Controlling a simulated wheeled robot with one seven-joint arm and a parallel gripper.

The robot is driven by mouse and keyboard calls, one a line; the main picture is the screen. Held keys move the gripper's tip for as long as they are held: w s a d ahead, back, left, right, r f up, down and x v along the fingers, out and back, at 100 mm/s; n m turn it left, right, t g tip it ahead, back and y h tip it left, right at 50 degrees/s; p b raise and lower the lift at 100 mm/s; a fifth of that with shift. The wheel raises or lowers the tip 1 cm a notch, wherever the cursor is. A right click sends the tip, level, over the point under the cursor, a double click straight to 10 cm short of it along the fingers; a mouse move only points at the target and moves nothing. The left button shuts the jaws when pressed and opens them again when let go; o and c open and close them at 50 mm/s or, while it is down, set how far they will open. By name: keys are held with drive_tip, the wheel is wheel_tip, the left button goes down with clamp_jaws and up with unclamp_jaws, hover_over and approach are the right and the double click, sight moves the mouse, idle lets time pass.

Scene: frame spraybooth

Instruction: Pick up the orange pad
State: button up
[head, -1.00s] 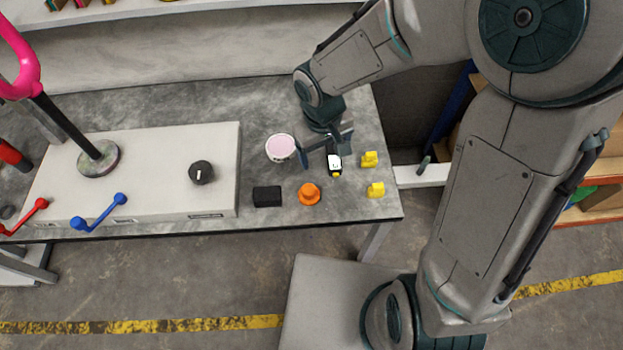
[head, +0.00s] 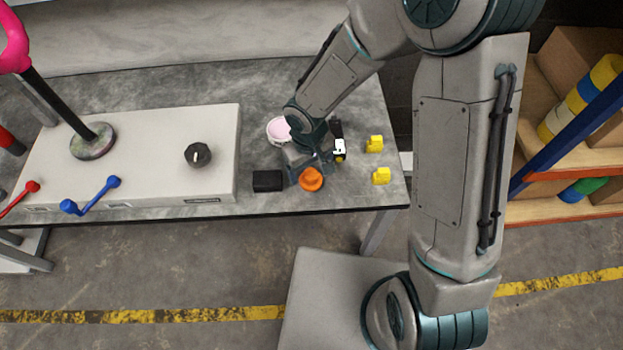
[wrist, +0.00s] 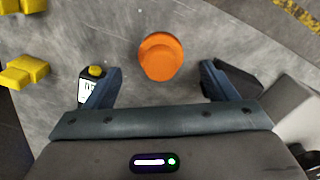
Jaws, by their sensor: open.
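The orange pad (head: 311,180) is a round orange piece on the grey table, near its front edge. In the wrist view the orange pad (wrist: 160,57) lies ahead of the fingertips, centred between them. My gripper (head: 309,175) is open and empty above the table, close to the pad. In the wrist view my gripper (wrist: 160,75) shows its two fingers spread wide on either side of the pad's line. It does not appear to touch the pad; its exact height above it is hard to tell.
A black block (head: 267,181) lies left of the pad. A black-and-white meter (head: 340,149) with a yellow end and two yellow pieces (head: 375,144) (head: 381,175) are on the right. A tub of pink material (head: 279,130) stands behind. A white panel (head: 140,150) with levers fills the left.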

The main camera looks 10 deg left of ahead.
sight(310, 174)
wheel_tip(310, 174, down, 4)
drive_tip(key=shift+r+b, duration=0.1)
drive_tip(key=shift+b, duration=0.3)
drive_tip(key=c, duration=1.1)
drive_tip(key=shift+r, duration=0.15)
